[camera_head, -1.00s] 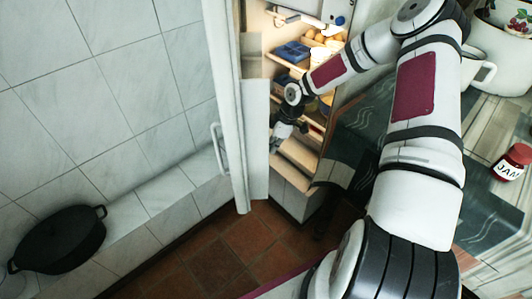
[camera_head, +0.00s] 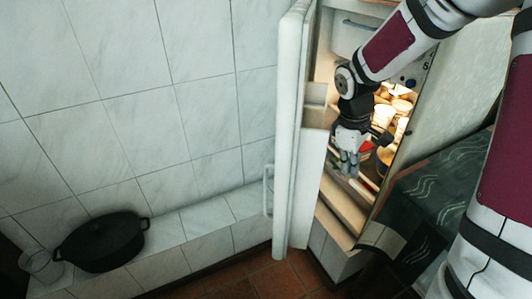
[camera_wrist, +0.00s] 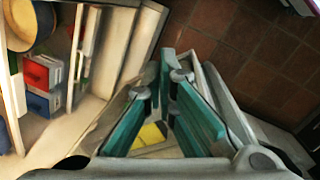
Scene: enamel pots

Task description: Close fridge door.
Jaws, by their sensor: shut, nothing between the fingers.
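The white fridge door (camera_head: 288,150) stands open in the head view, seen nearly edge-on, with its handle (camera_head: 268,190) on the left, wall-facing side. The lit fridge (camera_head: 345,232) is to the right of the door, with food on its shelves. My gripper (camera_head: 348,172) is in front of the open interior, on the inner side of the door, with a visible gap to the door in the picture. In the wrist view my gripper's teal-padded fingers (camera_wrist: 172,68) meet near their tips and hold nothing. Fridge shelves (camera_wrist: 125,55) show beside them.
A black pot (camera_head: 100,243) and a glass (camera_head: 40,265) stand on the tiled ledge at the left. A dark patterned cloth (camera_head: 415,205) hangs to the right of the fridge. Red and blue boxes (camera_wrist: 40,72) sit inside the fridge. Brown floor tiles (camera_head: 265,285) are clear below the door.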

